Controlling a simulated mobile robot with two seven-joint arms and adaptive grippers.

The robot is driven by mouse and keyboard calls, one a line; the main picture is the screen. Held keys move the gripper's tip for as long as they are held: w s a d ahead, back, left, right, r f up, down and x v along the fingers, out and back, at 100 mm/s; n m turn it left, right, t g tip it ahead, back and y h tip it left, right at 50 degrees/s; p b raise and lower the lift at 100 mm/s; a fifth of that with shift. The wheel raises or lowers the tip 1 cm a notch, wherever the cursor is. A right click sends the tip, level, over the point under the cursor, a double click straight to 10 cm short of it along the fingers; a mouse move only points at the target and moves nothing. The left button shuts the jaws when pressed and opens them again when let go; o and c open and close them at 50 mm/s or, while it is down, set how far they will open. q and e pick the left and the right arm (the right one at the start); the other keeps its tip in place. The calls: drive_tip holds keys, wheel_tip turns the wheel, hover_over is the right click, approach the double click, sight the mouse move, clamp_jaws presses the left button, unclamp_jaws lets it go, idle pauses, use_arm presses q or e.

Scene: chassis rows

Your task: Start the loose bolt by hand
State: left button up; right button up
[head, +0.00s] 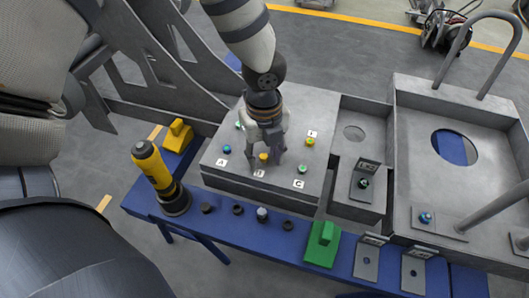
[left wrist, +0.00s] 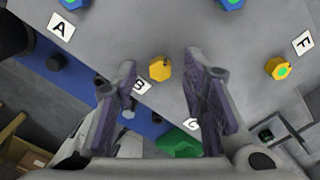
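My left gripper (head: 266,150) hangs over the grey chassis plate (head: 318,112), above the yellow bolt head (head: 264,157) by label B. In the left wrist view my left gripper (left wrist: 159,72) is open, with the yellow bolt head (left wrist: 160,68) showing between its fingertips; I see no contact. A blue bolt head (head: 227,149) is by label A, a green one (head: 302,169) by label C, and a yellow one with a green centre (head: 310,142) by label F. I cannot tell which bolt is loose. My right gripper is not in view.
A yellow and black tool (head: 155,170) stands on the blue bench (head: 222,233), with several dark sockets beside it. A yellow block (head: 177,135) and a green block (head: 322,243) are also on the bench. A grey frame with a handle (head: 455,108) stands at right.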

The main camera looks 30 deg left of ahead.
use_arm(q)
wheel_tip(320, 180, up, 12)
idle(0.3)
idle(0.3)
